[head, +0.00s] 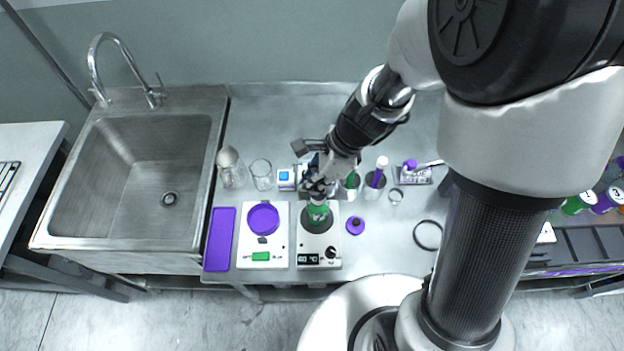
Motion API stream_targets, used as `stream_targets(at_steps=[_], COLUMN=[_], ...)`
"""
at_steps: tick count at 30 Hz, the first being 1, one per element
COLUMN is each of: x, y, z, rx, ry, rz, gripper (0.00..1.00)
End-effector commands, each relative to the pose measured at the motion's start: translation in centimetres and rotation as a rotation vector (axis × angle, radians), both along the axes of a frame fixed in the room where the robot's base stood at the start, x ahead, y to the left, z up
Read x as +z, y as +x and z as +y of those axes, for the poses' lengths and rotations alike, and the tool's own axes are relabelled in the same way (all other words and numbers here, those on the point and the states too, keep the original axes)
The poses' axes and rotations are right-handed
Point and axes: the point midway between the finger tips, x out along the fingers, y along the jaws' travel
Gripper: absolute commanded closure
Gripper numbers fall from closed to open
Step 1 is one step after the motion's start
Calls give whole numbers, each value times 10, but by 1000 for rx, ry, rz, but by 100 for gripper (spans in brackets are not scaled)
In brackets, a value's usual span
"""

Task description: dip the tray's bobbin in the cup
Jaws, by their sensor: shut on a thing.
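My gripper (318,192) points down over the hot plate (306,259) in the head view. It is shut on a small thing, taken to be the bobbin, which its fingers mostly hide. A cup (318,213) with green in it stands on the dark round top of the hot plate, right under my fingertips. I cannot tell whether the held thing is inside the cup or just above it. A flat purple tray (219,239) lies at the left end of the counter, and nothing shows on it.
A white scale (248,248) with a purple dish (263,218) stands left of the hot plate. Glass beakers (261,174), a blue-white box (286,179) and cylinders with green and purple contents (375,181) stand behind. A purple knobbed lid (355,225) and black ring (428,235) lie right. A sink (140,165) is left.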

Motion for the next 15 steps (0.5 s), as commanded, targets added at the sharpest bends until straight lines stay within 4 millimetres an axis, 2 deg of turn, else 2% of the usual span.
stream_targets(at_steps=[1, 15], x=[-8, -45], y=[0, 0], z=[0, 0], rx=[0, 0], ry=[0, 0], rz=[0, 0], gripper=[100, 100])
